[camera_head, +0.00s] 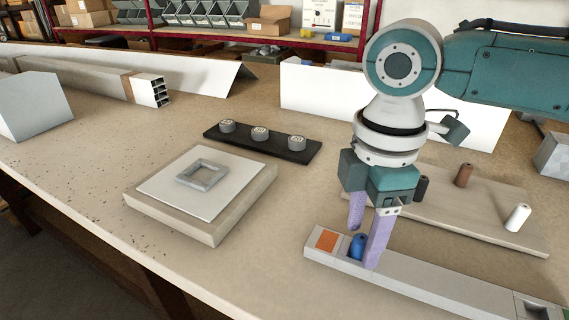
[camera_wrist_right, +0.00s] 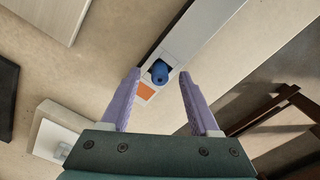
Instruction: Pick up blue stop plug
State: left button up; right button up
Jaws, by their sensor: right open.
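The blue stop plug (camera_head: 357,246) stands in a recess near the left end of a long light-grey rail (camera_head: 420,286), beside an orange square (camera_head: 327,239). My right gripper (camera_head: 364,248) points down at it with lilac fingers, open. In the head view, one finger is behind the plug and the other is in front of it to the right. In the right wrist view, the blue plug (camera_wrist_right: 160,72) appears between the open fingertips (camera_wrist_right: 160,76), with visible gaps on both sides. Whether the fingers are level with it is hard to tell. My left gripper is not in view.
A wooden board (camera_head: 490,215) behind the rail bears a brown plug (camera_head: 463,175), a white plug (camera_head: 517,217) and a dark plug (camera_head: 421,188). A block with a white plate (camera_head: 160,188) and a black strip (camera_head: 278,149) with three grey knobs stand left of the gripper.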

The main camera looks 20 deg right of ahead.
grip_shut()
dwell(0.4)
